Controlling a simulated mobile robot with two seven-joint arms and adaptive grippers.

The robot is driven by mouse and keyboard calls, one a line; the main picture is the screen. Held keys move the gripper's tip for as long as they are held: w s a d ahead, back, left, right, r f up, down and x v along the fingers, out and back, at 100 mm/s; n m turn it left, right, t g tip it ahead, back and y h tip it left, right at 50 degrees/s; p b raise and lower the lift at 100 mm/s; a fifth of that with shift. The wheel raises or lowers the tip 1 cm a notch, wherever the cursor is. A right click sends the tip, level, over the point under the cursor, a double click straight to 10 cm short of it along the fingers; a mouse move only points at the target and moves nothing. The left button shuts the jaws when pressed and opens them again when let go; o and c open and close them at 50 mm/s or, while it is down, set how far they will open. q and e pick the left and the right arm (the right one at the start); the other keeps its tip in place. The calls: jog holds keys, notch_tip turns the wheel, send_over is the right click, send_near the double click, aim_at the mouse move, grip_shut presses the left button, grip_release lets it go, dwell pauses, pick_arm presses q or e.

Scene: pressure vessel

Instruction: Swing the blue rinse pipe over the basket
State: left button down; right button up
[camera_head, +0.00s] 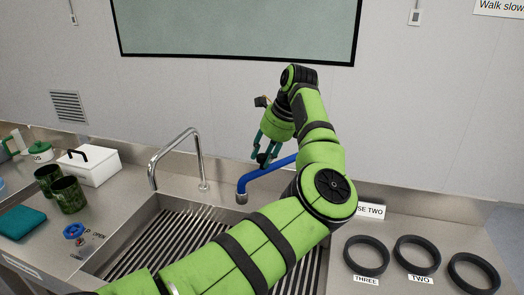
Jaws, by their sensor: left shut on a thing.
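The blue rinse pipe (252,177) runs from behind my left forearm down to the left and bends to a short downward outlet at its left end. My left gripper (264,161) is shut on the pipe, pointing down from above. The pipe's outlet hangs above the right rear part of the steel basin (128,248), whose floor is dark slats (165,232). I cannot pick out a separate basket. My left arm hides the pipe's right end and much of the basin. My right gripper is not in view.
A steel tap (178,142) arches over the basin's back left. A blue valve knob (73,231) marked OPEN, two dark green mugs (68,195), a teal cloth (22,222) and a white box (92,166) stand left. Black rings (417,256) lie right.

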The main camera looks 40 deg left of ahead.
pick_arm(q)
jog(key=shift+s+d+r+n+g, duration=0.1)
jog(key=shift+d+n+g, duration=0.2)
jog(key=shift+d+n, duration=0.6)
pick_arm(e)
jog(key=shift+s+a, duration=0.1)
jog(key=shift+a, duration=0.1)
pick_arm(q)
jog(key=shift+d, duration=0.2)
jog(key=c, duration=0.9)
grip_release()
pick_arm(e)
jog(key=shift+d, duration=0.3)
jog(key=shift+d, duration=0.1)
pick_arm(q)
jog(key=shift+r, duration=0.1)
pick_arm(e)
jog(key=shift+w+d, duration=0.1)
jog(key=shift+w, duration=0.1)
pick_arm(q)
jog(key=v, duration=1.1)
jog(key=shift+r, duration=0.45)
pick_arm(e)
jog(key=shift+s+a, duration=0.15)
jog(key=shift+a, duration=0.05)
pick_arm(q)
jog(key=shift+d, duration=0.1)
